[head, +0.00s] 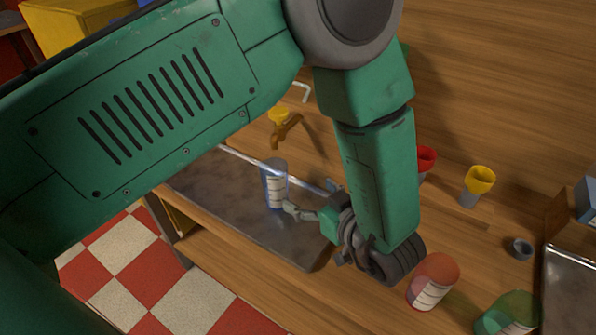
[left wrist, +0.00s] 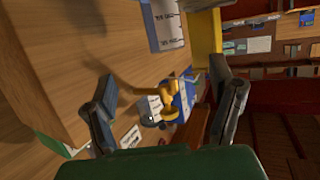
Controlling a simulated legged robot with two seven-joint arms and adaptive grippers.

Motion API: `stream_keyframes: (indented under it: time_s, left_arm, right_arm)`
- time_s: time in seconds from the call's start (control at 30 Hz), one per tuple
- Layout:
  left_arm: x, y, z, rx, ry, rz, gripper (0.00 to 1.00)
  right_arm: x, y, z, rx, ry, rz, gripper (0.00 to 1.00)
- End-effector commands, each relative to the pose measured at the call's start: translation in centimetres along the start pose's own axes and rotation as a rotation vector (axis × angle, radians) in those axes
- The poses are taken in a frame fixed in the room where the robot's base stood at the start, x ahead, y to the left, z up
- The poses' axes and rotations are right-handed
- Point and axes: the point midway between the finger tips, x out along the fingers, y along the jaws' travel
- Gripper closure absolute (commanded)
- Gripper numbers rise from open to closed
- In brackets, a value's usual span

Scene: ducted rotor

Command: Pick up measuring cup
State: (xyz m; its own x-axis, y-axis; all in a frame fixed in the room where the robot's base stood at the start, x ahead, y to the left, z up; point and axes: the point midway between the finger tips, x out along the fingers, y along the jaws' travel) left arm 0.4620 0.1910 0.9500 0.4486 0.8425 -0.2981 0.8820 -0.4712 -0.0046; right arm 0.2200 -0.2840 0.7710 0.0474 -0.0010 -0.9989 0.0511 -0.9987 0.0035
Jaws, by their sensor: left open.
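A clear blue cylinder with white markings (head: 274,185), which looks like a measuring cup, stands upright on the grey metal surface in the head view. An orange-red cup with a white marked panel (head: 433,282) and a similar green one (head: 510,312) are at the lower right. I cannot tell which one the task means. My left gripper (head: 311,200) is open, with its fingertips just right of the blue cylinder; contact is unclear. In the left wrist view the open fingers (left wrist: 165,100) frame a yellow tap-like part (left wrist: 168,113). My right gripper is not in view.
A brass tap with a yellow knob (head: 285,127) is behind the metal surface (head: 222,200). A yellow funnel-like cup (head: 480,182), a red one (head: 426,158) and a small grey ring (head: 521,248) are on the wooden worktop. My left arm covers much of the view.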

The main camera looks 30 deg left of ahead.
Motion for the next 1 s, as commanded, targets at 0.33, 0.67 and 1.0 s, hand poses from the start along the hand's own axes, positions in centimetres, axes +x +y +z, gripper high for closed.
stream_keyframes:
  time_s: [0.33,0.67,1.0]
  left_arm:
    - [5.2,-0.4,-0.3,-0.007,0.003,-0.023,0.23]
    - [8.5,-0.4,-0.4,-0.005,0.005,-0.020,0.23]
    - [13.0,-0.8,-0.8,-0.006,0.004,-0.020,0.23]
  right_arm:
    - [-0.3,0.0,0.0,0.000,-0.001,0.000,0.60]
    - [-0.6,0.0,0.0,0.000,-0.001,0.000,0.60]
    - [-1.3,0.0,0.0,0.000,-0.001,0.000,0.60]
